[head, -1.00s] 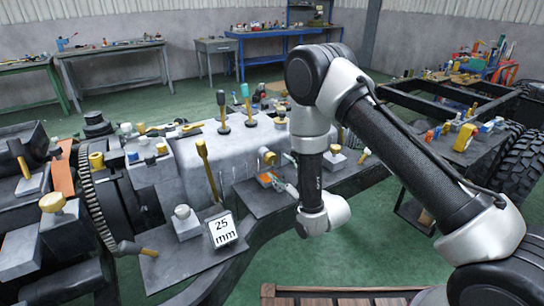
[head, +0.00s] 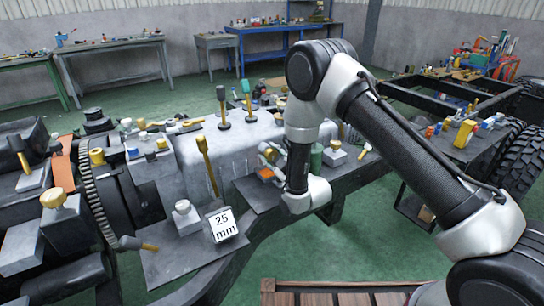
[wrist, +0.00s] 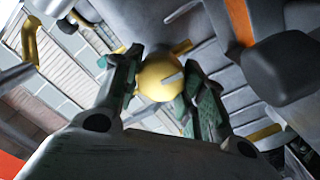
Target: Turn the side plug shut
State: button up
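A round yellow knob (wrist: 158,78) with a grey slot shows between my fingertips in the wrist view; I take it for the side plug. My gripper (wrist: 163,72) is open, with one green-padded finger on either side of the knob. I cannot tell whether either finger touches it.
A white "25 mm" sign (head: 223,226) and a white-knobbed block (head: 186,217) stand to the left. A yellow-topped lever (head: 207,165) rises nearby. Green floor (head: 390,250) is clear in front.

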jog(key=shift+c, duration=1)
jog(key=m, duration=0.3)
jog(key=shift+m, duration=0.4)
jog(key=m, duration=0.4)
jog(key=shift+d+m, duration=0.1)
jog(key=shift+m, duration=0.2)
jog(key=m, duration=0.4)
jog(key=shift+w+d+m, duration=0.1)
jog(key=shift+m, duration=2.1)
jog(key=o, duration=1)
